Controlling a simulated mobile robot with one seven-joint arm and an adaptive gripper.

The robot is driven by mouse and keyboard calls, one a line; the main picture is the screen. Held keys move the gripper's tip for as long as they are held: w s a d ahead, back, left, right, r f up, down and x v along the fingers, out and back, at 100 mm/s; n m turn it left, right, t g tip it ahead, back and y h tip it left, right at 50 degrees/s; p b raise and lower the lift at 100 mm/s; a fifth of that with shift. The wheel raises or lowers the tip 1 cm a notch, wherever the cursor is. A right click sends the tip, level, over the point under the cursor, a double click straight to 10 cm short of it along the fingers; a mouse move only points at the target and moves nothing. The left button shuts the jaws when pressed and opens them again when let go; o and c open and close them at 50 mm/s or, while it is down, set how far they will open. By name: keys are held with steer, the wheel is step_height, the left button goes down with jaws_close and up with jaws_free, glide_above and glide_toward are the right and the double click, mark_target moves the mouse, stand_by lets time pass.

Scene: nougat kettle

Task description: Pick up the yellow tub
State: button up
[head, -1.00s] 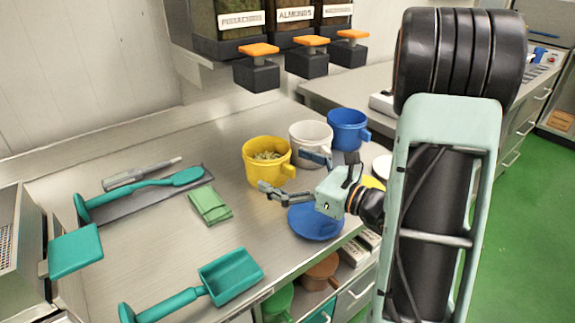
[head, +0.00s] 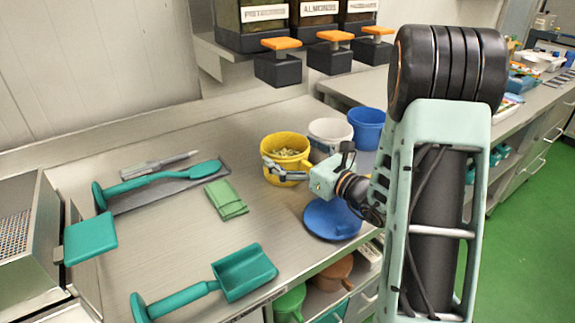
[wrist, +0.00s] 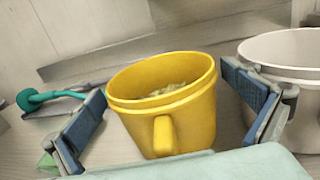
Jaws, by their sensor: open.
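The yellow tub (head: 290,150) stands upright on the steel counter, with pale greenish pieces inside. In the wrist view the yellow tub (wrist: 170,105) fills the middle, its handle toward me. My gripper (head: 283,172) is at the tub's near side in the head view. In the wrist view my gripper (wrist: 170,115) is open, one finger on the left of the tub and one on the right. Gaps show between the tub and both fingers. The right finger is between the yellow tub and the white tub.
A white tub (head: 328,132) stands just right of the yellow one, with a blue tub (head: 366,127) beyond. A blue lid (head: 331,220) lies near the counter's front edge. A green cloth (head: 226,199) and teal scoops lie left. Dispensers hang above the back.

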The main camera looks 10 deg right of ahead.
steer(key=shift+w+a, duration=0.2)
steer(key=shift+w, duration=0.15)
steer(key=shift+c, duration=0.3)
steer(key=c, duration=1.3)
steer(key=shift+r, duration=0.1)
steer(key=shift+r, duration=0.1)
